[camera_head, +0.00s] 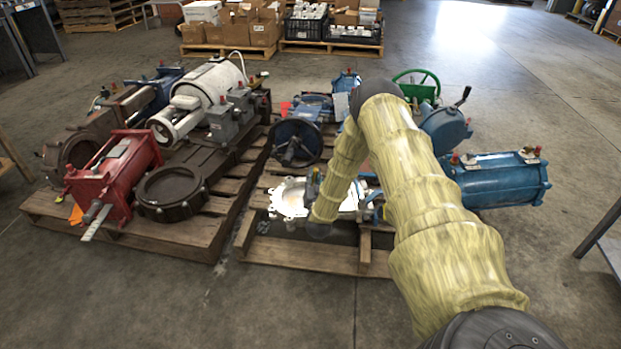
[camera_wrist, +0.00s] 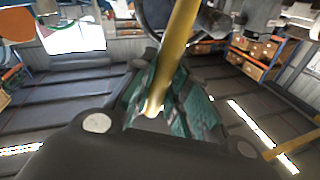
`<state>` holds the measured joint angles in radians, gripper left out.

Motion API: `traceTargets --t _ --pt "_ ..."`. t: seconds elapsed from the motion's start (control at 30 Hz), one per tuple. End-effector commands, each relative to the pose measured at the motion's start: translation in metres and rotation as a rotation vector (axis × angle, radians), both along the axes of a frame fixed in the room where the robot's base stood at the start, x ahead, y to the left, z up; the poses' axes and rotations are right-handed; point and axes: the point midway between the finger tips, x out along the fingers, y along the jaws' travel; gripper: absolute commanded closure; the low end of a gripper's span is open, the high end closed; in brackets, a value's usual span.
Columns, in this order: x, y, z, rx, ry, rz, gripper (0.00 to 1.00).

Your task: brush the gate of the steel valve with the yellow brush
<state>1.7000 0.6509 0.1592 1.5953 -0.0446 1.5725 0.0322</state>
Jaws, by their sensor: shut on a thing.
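The steel valve (camera_head: 289,197) is a bright, shiny flanged body lying on the right pallet, partly covered by my arm in the head view. Its gate cannot be made out clearly. My gripper (camera_wrist: 168,92) shows in the wrist view, shut with its teal pads around a yellow rod, the handle of the yellow brush (camera_wrist: 181,42). The brush's bristles are not visible. In the head view my arm bends down over the steel valve, and the gripper and brush cannot be clearly picked out there. Whether the brush touches the valve cannot be told.
The right pallet (camera_head: 300,254) also bears blue valves and a green handwheel (camera_head: 418,84). A blue cylinder (camera_head: 498,180) lies at its right. The left pallet (camera_head: 180,238) holds a red actuator (camera_head: 112,172) and a dark round flange (camera_head: 171,191). The front floor is clear.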

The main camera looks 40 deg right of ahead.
Motion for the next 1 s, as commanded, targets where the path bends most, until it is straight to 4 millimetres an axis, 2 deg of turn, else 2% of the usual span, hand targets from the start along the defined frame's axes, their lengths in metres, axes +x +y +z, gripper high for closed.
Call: traceTargets --t 0.7,1.0 --pt "0.024 -0.037 -0.001 -0.005 -0.002 -0.001 1.0" --pt "0.016 -0.043 0.001 -0.002 0.003 -0.001 1.0"
